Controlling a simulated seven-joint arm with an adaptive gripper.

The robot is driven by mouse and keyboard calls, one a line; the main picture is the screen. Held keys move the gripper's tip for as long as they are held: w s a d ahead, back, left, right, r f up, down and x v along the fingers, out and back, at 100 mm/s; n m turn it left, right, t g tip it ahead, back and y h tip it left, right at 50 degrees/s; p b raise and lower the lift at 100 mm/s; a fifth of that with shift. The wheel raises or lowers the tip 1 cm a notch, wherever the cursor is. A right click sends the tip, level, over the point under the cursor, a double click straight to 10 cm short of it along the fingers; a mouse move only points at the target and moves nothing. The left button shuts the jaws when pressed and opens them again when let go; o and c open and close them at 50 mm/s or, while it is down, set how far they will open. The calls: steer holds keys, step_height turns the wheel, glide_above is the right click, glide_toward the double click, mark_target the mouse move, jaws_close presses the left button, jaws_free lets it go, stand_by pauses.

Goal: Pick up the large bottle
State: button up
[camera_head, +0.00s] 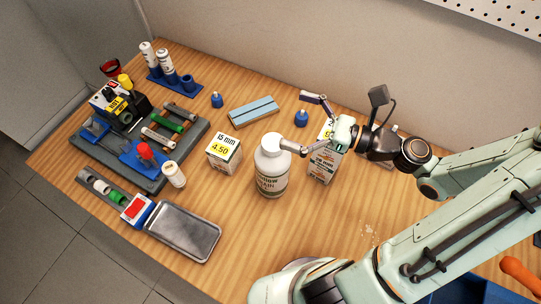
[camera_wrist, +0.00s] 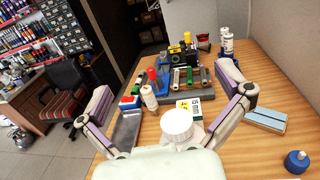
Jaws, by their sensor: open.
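The large bottle (camera_head: 272,172) is white with a white cap and a label, and stands upright on the wooden bench near its middle. In the wrist view its cap (camera_wrist: 177,122) shows low in the picture, between the fingers and just beyond the gripper's body. My gripper (camera_head: 298,122) is open, above and to the right of the bottle in the head view. One finger reaches across to the bottle's cap in that picture; I cannot tell whether it touches. In the wrist view the open fingers (camera_wrist: 170,92) spread to both sides of the bottle. The bottle's lower body is hidden there.
A 15 mm box (camera_head: 224,152) stands left of the bottle, and another box (camera_head: 322,165) close on its right. A metal tray (camera_head: 184,232) lies front left.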

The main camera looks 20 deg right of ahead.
mark_target(286, 170)
step_height(286, 170, down, 19)
steer(key=shift+a+r, duration=0.15)
steer(key=shift+r+x, duration=0.2)
steer(key=shift+x, duration=1)
steer(key=shift+w+a, duration=0.15)
steer(key=shift+a, duration=0.1)
steer(key=c, duration=1)
steer(key=shift+r, duration=0.1)
steer(key=shift+c, duration=0.2)
